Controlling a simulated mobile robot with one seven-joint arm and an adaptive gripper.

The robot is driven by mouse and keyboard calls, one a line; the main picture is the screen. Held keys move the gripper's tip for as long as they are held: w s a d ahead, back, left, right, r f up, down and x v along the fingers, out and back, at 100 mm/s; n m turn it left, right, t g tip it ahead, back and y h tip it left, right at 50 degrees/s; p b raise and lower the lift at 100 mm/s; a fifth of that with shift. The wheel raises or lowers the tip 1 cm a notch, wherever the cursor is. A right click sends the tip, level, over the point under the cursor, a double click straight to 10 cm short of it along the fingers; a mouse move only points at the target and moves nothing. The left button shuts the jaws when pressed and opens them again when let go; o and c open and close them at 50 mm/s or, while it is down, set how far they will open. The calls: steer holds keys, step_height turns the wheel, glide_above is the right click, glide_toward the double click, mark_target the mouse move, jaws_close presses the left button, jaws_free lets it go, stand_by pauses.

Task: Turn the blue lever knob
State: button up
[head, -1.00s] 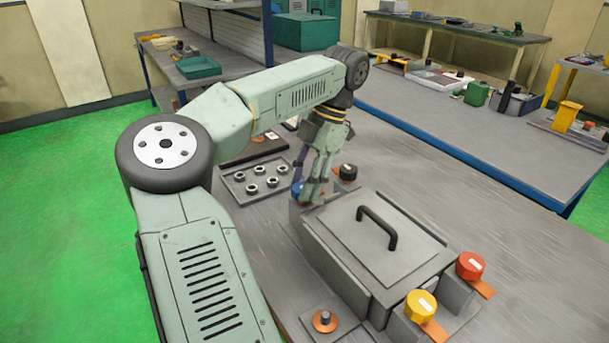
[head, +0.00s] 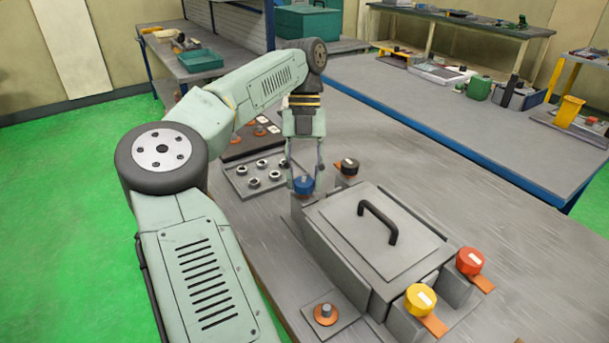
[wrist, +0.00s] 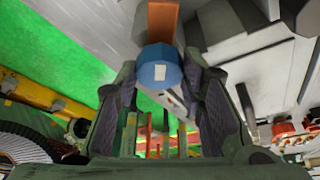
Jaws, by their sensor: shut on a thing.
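The blue lever knob (head: 303,186) sits at the far left corner of the grey lidded box (head: 375,236). My gripper (head: 304,180) points down over it, with one finger on each side, and is shut on the knob. In the wrist view the blue knob (wrist: 160,72), with a white label on top, lies between the two finger pads. A copper-coloured tab (wrist: 163,20) extends from the knob in that view. The fingers partly hide the knob's sides in the head view.
A black knob (head: 349,167) stands close to the right of my gripper. Yellow (head: 420,300) and red (head: 469,261) knobs stand at the box's near end. The box lid has a raised black handle (head: 378,221). A tray of nuts (head: 262,176) lies to the left.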

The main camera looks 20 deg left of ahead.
steer(key=n+h, duration=0.1)
steer(key=n, duration=0.2)
steer(key=n+t+h, duration=0.1)
steer(key=n, duration=0.1)
steer(key=shift+s+a+f+n, duration=0.15)
steer(key=shift+a+n, duration=0.05)
steer(key=shift+n, duration=0.2)
stand_by(0.4)
steer(key=o, duration=1.1)
steer(key=v, duration=0.7)
steer(key=shift+a+r, duration=0.1)
steer(key=shift+r, duration=0.2)
